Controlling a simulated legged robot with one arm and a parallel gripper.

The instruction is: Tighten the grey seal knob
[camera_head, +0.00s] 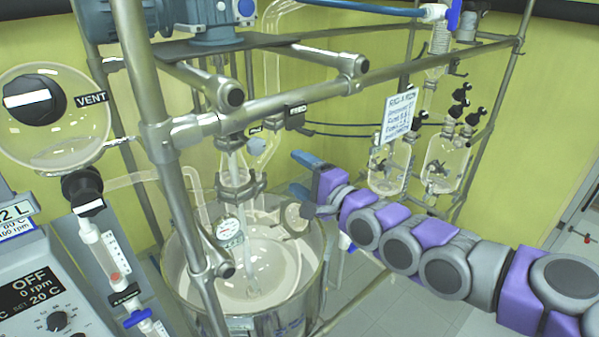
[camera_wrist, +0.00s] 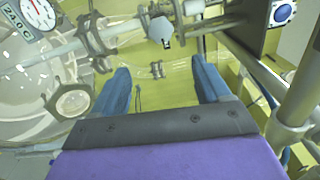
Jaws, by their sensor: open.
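The grey seal knob (camera_head: 257,146) is a small pale grey-blue faceted knob beside the vertical glass neck above the reactor vessel. In the wrist view a grey knob (camera_wrist: 160,30) with a dark bit at its lower edge lies beyond the fingertips, roughly centred between them. My gripper (camera_head: 299,174) comes in from the right, with its blue fingers apart and pointing left toward the neck. In the wrist view my gripper (camera_wrist: 160,68) is open, with nothing between the fingers. The knob is apart from both fingers.
The glass reactor vessel (camera_head: 265,285) stands below, with a dial thermometer (camera_head: 229,232) on its left. A metal frame bar (camera_head: 270,102) crosses above the knob. Glass flasks (camera_head: 444,163) hang at the right behind my arm. A control panel (camera_head: 40,300) is at lower left.

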